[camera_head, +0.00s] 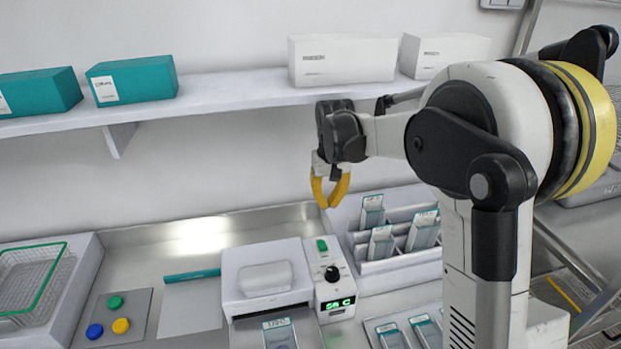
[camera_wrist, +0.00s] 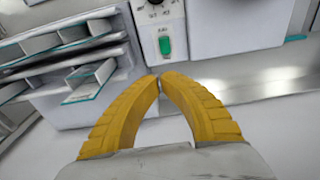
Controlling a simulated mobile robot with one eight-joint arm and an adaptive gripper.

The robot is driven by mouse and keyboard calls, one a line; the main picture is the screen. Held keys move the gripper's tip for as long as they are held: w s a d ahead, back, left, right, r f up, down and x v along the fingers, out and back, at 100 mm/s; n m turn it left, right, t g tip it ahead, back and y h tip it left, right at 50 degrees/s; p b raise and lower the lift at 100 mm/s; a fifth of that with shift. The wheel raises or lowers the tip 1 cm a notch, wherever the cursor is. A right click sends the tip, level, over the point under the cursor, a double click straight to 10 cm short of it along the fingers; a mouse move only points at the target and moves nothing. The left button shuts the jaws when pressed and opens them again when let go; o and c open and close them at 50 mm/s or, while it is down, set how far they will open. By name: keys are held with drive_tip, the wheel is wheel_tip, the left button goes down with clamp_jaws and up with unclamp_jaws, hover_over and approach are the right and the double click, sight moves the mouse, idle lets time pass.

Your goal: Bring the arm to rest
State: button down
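My arm reaches in from the right in the head view, bent at its large white joint. My gripper (camera_head: 326,206) hangs in front of the wall, below the shelf's front edge and above the back of the bench. Its yellow fingers point down and their tips meet. In the wrist view the gripper's (camera_wrist: 160,79) curved fingers also come together at the tips, with nothing seen between them.
A shelf (camera_head: 225,96) with white and teal boxes is above. Below are a white device (camera_head: 240,262) with a green display, a slotted rack (camera_head: 362,245) with several packets, a wire basket (camera_head: 22,283) and coloured buttons (camera_head: 121,326). The air around the gripper looks free.

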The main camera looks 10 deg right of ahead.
drive_tip(key=shift+s, duration=0.1)
drive_tip(key=s+r+t+b, duration=0.1)
drive_tip(key=s+t+b, duration=0.2)
drive_tip(key=s+b, duration=0.8)
drive_tip(key=s+f+t+b, duration=0.1)
drive_tip(key=s+f, duration=0.3)
drive_tip(key=s, duration=0.4)
drive_tip(key=s+a+f+t+b, duration=0.1)
drive_tip(key=s+f, duration=0.3)
drive_tip(key=s, duration=0.4)
drive_tip(key=shift+s+a+f+t+b, duration=0.15)
drive_tip(key=shift+s+f+t+b, duration=0.1)
drive_tip(key=shift+t+b, duration=0.25)
drive_tip(key=shift+w, duration=0.1)
